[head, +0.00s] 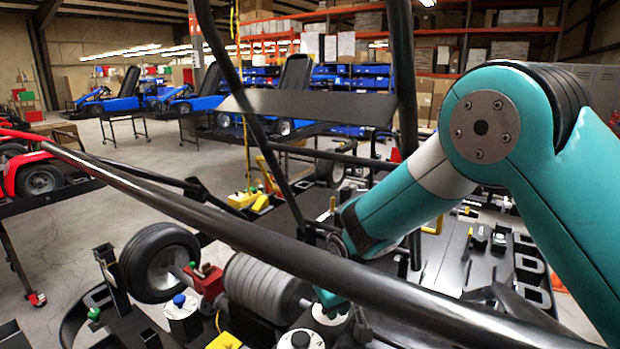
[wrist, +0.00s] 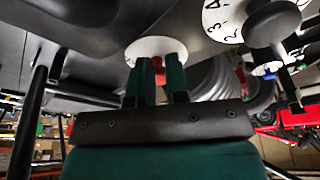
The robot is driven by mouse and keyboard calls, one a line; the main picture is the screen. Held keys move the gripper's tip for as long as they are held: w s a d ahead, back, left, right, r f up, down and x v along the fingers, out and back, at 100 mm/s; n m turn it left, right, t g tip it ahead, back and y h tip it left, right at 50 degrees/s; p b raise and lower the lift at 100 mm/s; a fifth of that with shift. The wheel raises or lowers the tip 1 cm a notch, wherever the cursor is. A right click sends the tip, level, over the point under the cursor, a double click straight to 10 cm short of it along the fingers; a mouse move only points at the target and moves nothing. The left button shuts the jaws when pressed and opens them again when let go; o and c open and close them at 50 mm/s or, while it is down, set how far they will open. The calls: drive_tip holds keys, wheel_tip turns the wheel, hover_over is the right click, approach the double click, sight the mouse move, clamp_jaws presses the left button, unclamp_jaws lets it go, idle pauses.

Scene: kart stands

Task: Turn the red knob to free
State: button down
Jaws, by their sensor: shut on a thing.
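In the wrist view, my gripper (wrist: 160,64) has its two teal fingers close together in front of a round white dial plate (wrist: 148,46). A little of the red knob (wrist: 157,62) shows between the fingers, which are shut on it. The fingers hide most of the knob, and I cannot read its setting or any marks on the plate. In the head view, my gripper (head: 330,300) reaches down behind a black frame tube, low in the middle. The red knob cannot be made out there.
A black knob (wrist: 272,22) on a numbered white dial sits to the right in the wrist view. In the head view, the long black tube (head: 300,245) crosses in front of my gripper. A blue-topped knob (head: 179,300), a grey ribbed cylinder (head: 262,287) and a wheel (head: 158,262) stand left.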

drive_tip(key=shift+s+a+f, duration=0.3)
drive_tip(key=shift+s+f, duration=0.1)
drive_tip(key=shift+f, duration=0.05)
drive_tip(key=shift+s, duration=0.25)
wheel_tip(320, 180, up, 6)
drive_tip(key=p, duration=0.3)
drive_tip(key=shift+w+r+p, duration=0.2)
drive_tip(key=shift+w+p, duration=0.1)
drive_tip(key=shift+p, duration=0.1)
drive_tip(key=shift+d, duration=0.15)
